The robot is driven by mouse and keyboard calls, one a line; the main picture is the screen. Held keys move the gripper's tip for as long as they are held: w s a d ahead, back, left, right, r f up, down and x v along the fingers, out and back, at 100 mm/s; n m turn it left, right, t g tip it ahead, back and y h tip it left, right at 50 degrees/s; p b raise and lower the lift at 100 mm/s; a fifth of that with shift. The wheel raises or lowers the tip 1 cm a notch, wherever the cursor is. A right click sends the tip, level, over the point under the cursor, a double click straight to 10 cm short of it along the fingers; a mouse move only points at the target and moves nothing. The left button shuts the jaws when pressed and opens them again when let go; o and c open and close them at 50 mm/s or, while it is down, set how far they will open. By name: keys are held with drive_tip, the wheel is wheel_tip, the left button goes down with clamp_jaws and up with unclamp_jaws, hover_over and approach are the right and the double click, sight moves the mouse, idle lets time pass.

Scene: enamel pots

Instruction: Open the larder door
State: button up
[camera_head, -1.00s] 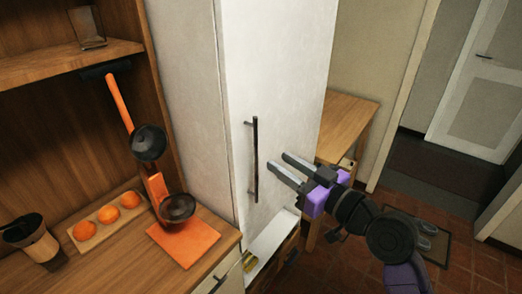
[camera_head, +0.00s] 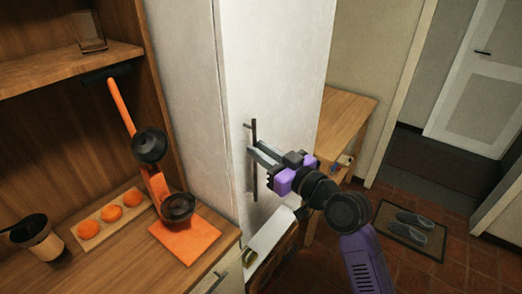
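The larder door (camera_head: 275,80) is the tall white cabinet front in the middle of the head view. It looks shut, with no gap seen along its edge. Its handle (camera_head: 255,185) is a dark vertical bar near the door's left edge. My gripper (camera_head: 255,150) is at the handle's middle, with its fingertips overlapping the bar in the picture. The bar appears to pass between the fingers. I cannot tell whether they are closed on it or only around it.
A wooden table (camera_head: 345,115) is behind at right; slippers (camera_head: 413,225) lie on a floor mat.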

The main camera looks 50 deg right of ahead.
clamp_jaws()
drive_tip(key=shift+s, duration=0.1)
idle(1.2)
